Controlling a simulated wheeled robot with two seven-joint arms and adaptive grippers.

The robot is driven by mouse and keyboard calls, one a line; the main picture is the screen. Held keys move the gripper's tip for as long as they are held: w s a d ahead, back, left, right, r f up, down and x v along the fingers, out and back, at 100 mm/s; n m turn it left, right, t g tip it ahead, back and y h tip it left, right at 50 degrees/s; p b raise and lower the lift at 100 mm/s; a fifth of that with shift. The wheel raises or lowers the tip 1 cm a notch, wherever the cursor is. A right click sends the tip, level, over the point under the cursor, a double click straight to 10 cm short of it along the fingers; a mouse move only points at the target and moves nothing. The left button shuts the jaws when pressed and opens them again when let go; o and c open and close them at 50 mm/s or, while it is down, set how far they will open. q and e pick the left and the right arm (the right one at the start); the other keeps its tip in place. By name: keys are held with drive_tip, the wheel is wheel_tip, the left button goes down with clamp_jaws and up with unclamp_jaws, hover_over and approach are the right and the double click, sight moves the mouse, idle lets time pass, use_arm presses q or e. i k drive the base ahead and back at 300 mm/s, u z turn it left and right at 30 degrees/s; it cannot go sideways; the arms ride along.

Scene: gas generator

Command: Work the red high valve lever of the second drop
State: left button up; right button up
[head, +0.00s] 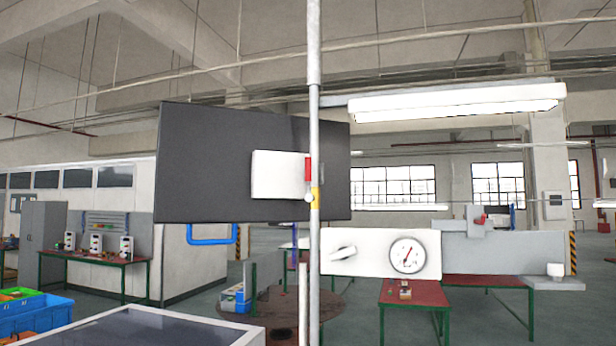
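A grey vertical pipe (314,120) drops from the ceiling through the middle of the head view. A small red piece (308,169), which looks like a valve lever, stands upright against the pipe. Just below it is a yellow fitting (315,197) with a small pale round part beside it. I cannot tell from here whether this is the second drop. Neither of my grippers shows in the head view, and nothing is seen touching the lever.
A dark panel (205,165) with a white box (277,175) stands behind the pipe. A white gauge panel (375,253) is right of the pipe, lower down. A lamp (455,102) hangs upper right. A white-framed dark surface (140,330) and blue bins (30,312) are lower left.

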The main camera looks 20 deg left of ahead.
sight(309, 198)
drive_tip(key=z, duration=0.4)
drive_tip(key=i, duration=0.4)
drive_tip(key=u, duration=1.55)
